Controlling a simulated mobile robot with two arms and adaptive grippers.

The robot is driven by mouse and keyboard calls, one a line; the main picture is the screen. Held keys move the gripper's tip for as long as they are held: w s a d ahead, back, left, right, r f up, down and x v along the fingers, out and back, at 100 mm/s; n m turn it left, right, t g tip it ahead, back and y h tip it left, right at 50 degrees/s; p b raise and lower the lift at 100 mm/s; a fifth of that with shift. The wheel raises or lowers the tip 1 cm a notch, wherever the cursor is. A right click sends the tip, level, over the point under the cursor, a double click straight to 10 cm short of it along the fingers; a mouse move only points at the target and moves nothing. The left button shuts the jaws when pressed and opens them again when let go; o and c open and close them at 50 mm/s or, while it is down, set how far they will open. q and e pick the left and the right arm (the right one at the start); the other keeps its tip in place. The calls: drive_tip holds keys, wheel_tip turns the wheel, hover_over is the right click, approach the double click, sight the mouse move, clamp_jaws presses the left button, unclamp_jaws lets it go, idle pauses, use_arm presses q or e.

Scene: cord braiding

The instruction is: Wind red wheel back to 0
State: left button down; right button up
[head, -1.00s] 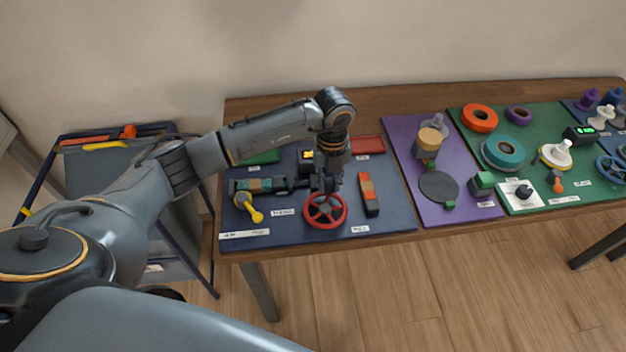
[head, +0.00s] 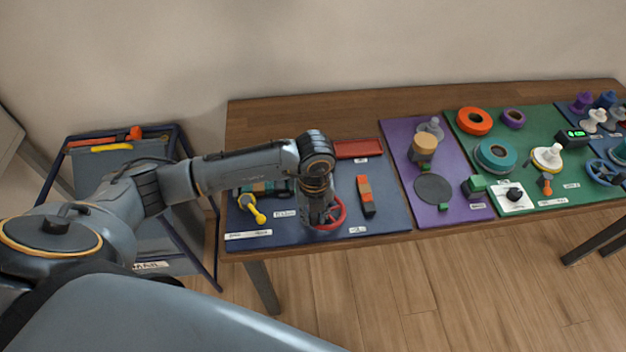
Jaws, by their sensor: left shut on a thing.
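The red wheel (head: 340,213) lies at the front of the dark blue mat (head: 385,225), in the middle of the mat's width. Only its right and lower rim shows; my left gripper and wrist cover the rest. My left gripper (head: 318,222) points down at the wheel's left side and is shut on it, though the fingertips are mostly hidden. No scale or number on the wheel can be read. My right gripper is not in view.
A yellow-handled part (head: 254,210) lies left of the wheel, and an orange and black block (head: 366,196) stands close on its right. A red tray (head: 358,148) is behind. A purple mat (head: 460,214) with several parts lies further right.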

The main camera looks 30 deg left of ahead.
sight(327, 227)
use_arm(q)
drive_tip(key=shift+d, duration=0.9)
drive_tip(key=shift+r+p, duration=0.25)
drive_tip(key=shift+p, duration=0.8)
drive_tip(key=shift+f+p, duration=0.1)
drive_tip(key=shift+p, duration=0.25)
drive_tip(key=shift+w+d+f, duration=0.1)
drive_tip(key=shift+d+f, duration=0.1)
drive_tip(key=shift+d, duration=0.15)
drive_tip(key=shift+w+d+b, duration=0.25)
drive_tip(key=shift+d+b, duration=0.1)
drive_tip(key=shift+d, duration=0.1)
drive_tip(key=c, duration=1.1)
unclamp_jaws()
